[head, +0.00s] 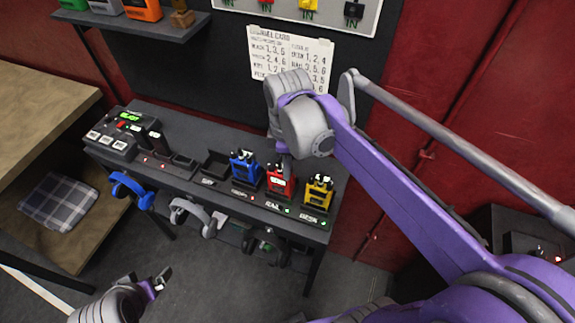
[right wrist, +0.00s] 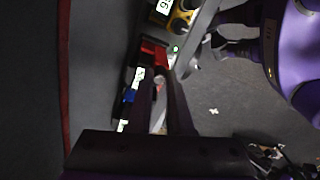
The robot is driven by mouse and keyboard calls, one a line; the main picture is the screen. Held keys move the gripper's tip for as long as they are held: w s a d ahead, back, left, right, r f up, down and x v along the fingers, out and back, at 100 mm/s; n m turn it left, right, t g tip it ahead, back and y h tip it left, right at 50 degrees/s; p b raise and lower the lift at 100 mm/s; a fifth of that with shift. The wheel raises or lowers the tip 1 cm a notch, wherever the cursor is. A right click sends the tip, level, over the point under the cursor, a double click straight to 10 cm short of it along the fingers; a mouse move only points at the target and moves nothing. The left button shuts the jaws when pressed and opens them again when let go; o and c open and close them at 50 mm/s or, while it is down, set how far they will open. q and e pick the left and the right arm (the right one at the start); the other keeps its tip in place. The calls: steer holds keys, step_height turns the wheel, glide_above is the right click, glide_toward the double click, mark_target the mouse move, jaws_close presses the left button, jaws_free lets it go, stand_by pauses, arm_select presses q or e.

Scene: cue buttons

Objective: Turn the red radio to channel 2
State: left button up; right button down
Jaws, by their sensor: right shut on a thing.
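The red radio (head: 281,185) stands in its slot on the dark bench, between the blue radio (head: 244,168) and the yellow radio (head: 318,190). My right gripper (head: 283,160) reaches down onto its top and is shut on it. The wrist hides part of the grip. In the right wrist view the red radio (right wrist: 152,48) shows beyond my fingers (right wrist: 163,88). Whether they hold its knob or another top part is unclear, and its channel digit cannot be read. My left gripper (head: 157,283) is empty and open at the lower left, away from the bench.
A card with numbers (head: 268,58) hangs on the wall behind my right arm. A console with a green display (head: 130,116) and chargers stand at the bench's left. Headsets (head: 130,190) hang at its front. A wooden table (head: 40,120) is at the left.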

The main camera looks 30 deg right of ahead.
steer(key=c, duration=0.8)
jaws_free()
steer(key=shift+r, duration=0.1)
step_height(320, 180, up, 11)
steer(key=shift+w+f, duration=0.1)
steer(key=shift+f, duration=0.1)
